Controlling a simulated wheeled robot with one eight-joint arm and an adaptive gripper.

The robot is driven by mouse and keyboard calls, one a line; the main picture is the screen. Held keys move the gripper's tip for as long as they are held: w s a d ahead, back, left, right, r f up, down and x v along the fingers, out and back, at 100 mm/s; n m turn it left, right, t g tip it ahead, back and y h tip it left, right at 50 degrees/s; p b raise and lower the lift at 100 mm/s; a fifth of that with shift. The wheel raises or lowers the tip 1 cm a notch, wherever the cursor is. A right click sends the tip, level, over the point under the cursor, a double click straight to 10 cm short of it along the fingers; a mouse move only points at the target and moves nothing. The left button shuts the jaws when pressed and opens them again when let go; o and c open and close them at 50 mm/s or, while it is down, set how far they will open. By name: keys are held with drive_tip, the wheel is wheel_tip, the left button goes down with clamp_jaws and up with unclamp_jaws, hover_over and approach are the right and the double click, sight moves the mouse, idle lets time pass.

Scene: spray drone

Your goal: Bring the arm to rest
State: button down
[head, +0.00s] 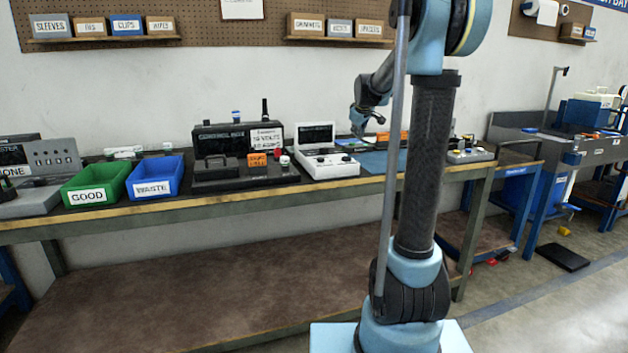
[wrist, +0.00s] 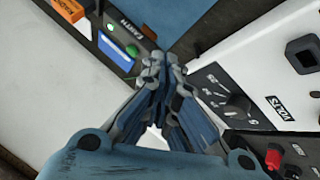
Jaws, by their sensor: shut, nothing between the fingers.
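My arm rises at the right of the head view, blue and black, with its upper links bent toward the workbench (head: 250,208). My gripper (head: 368,122) hangs above the bench beside the pegboard wall, apart from the things below it. In the wrist view my gripper (wrist: 163,66) has its fingers together with nothing between them. Below it there are a blue mat (wrist: 210,22), a white device with a dial (wrist: 245,85) and a dark strip with a green light (wrist: 112,35).
On the bench stand a green GOOD bin (head: 95,183), a blue WASTE bin (head: 155,177), a black control box (head: 238,138) and a white instrument (head: 327,163). Another bench (head: 560,150) stands at the right. The floor (head: 560,290) at the right is mostly clear.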

drive_tip(key=s+f+m+g, duration=0.2)
drive_tip(key=s+f, duration=0.2)
drive_tip(key=s, duration=1)
drive_tip(key=s+f+m+g, duration=0.15)
drive_tip(key=s+f, duration=0.25)
drive_tip(key=s, duration=1)
drive_tip(key=s+f+m+g, duration=0.1)
drive_tip(key=s+f+m, duration=0.1)
drive_tip(key=s+f, duration=0.5)
drive_tip(key=s+d+f+m+g, duration=0.1)
drive_tip(key=s+f, duration=0.7)
drive_tip(key=s, duration=0.8)
drive_tip(key=shift+s+m+g, duration=0.25)
drive_tip(key=shift+m+g, duration=0.2)
drive_tip(key=shift+m, duration=0.3)
drive_tip(key=shift+d+f, duration=0.1)
drive_tip(key=shift+w+f, duration=0.2)
drive_tip(key=shift+w, duration=0.3)
